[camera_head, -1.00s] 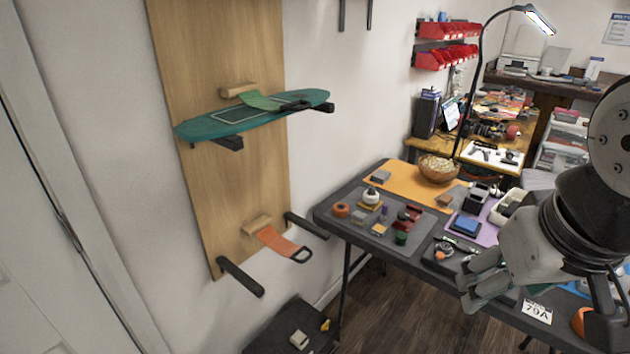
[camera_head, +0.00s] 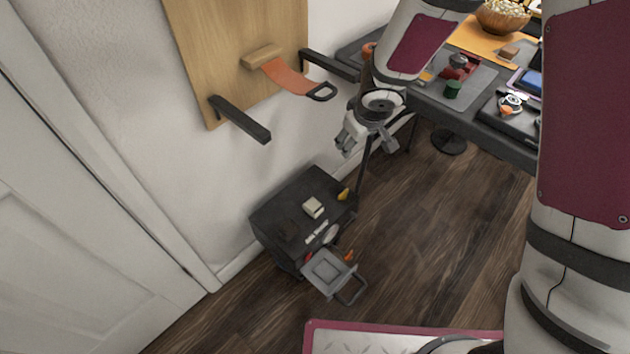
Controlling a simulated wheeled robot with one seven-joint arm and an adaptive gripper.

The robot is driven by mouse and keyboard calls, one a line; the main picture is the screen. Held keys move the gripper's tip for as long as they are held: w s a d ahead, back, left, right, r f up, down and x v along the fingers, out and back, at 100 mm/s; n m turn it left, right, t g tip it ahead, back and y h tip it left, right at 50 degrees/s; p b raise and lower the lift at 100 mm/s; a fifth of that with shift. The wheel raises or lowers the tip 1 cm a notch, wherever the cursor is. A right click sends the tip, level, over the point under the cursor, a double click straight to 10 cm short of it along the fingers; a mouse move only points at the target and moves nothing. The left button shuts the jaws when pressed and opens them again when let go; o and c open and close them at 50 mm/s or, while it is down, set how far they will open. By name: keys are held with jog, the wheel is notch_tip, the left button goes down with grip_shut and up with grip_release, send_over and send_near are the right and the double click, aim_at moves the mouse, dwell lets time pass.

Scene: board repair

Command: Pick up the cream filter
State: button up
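A small cream block (camera_head: 313,207), which looks like the cream filter, lies on the top of a low black cabinet (camera_head: 275,205) against the wall. My gripper (camera_head: 368,149) hangs pointing down, above and to the right of the cabinet, clear of the block. Its fingers look spread apart, with nothing between them. The block is fully in view.
A yellow item (camera_head: 343,194) and white strips (camera_head: 316,232) lie near the block. A grey tray with a handle (camera_head: 330,273) sticks out at the cabinet's front. Black rack arms (camera_head: 240,120) jut from the wall board above. A cluttered table (camera_head: 480,137) stands right.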

aim_at(314, 205)
jog(key=a+f+g+b, duration=0.1)
jog(key=a+f+b, duration=0.2)
jog(key=f, duration=0.5)
jog(key=s+a+f+n+g+y+b, duration=0.1)
jog(key=a+f+b, duration=0.2)
jog(key=f, duration=0.6)
jog(key=a+f+n+g+b, duration=0.1)
jog(key=a+f+b, duration=0.2)
jog(key=f, duration=0.5)
jog(key=shift+s+a+f+y+b, duration=0.2)
jog(key=shift+s+a+y+b, duration=0.15)
jog(key=shift+s+y+b, duration=0.1)
jog(key=b+x, duration=0.2)
jog(key=x, duration=0.1)
jog(key=b+x, duration=0.1)
jog(key=x, duration=0.1)
jog(key=shift+w+d+b, duration=0.25)
jog(key=shift+d+b, duration=0.1)
jog(key=shift+c, duration=0.2)
jog(key=c, duration=1.2)
